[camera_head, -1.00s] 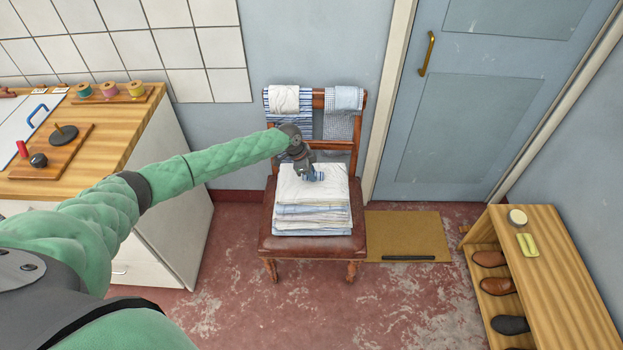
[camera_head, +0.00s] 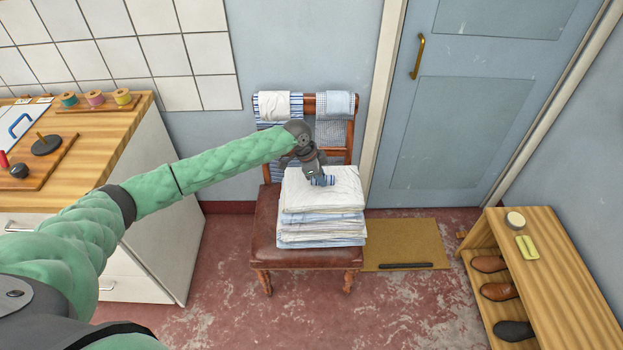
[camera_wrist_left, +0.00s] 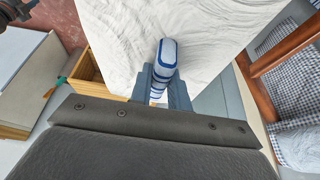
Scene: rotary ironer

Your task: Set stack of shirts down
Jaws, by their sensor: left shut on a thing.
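The stack of shirts (camera_head: 322,222), white with blue-striped folds, is over the seat of the brown chair (camera_head: 272,235), to its right side. Its right edge reaches about the seat's right edge. I cannot see whether a gap lies beneath it. My left gripper (camera_head: 322,180) is above the stack's top, shut on a small blue-and-white striped piece there. In the left wrist view the left gripper (camera_wrist_left: 163,88) grips this striped piece (camera_wrist_left: 166,55) against the white top shirt (camera_wrist_left: 130,35). My right gripper is not in view.
Cloths (camera_head: 275,106) hang over the chair's back. A wooden-topped cabinet (camera_head: 110,150) stands left, with thread spools on it. A mat (camera_head: 408,238) lies right of the chair, before the door (camera_head: 460,130). A shoe rack (camera_head: 560,270) is at the right.

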